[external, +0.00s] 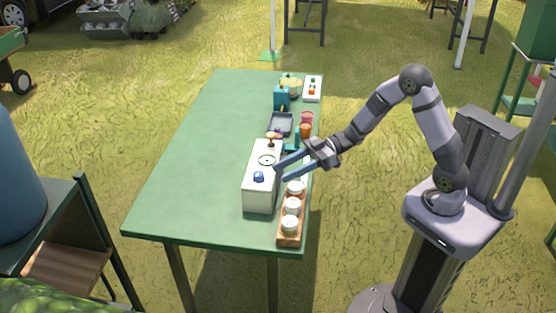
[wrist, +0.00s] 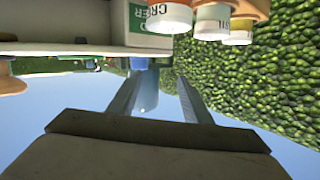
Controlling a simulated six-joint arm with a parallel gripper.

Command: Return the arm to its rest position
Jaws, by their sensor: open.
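My gripper (external: 281,172) is over the right side of the green table (external: 190,165), next to the white box (external: 260,196). Its two blue-grey fingers are spread apart, and nothing shows between them. My arm reaches left from its base at the right of the external view, bent at the elbow. In the wrist view my open gripper (wrist: 158,98) points toward the white box (wrist: 70,25) and a few jars (wrist: 212,20), which appear upside down at the top.
A wooden rack (external: 286,240) with white-lidded jars stands at the table's near right edge. Farther back are a grey tray (external: 281,124), orange and pink pots (external: 306,130), a teal container (external: 281,97) and a white tray (external: 317,83). The table's left half is clear.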

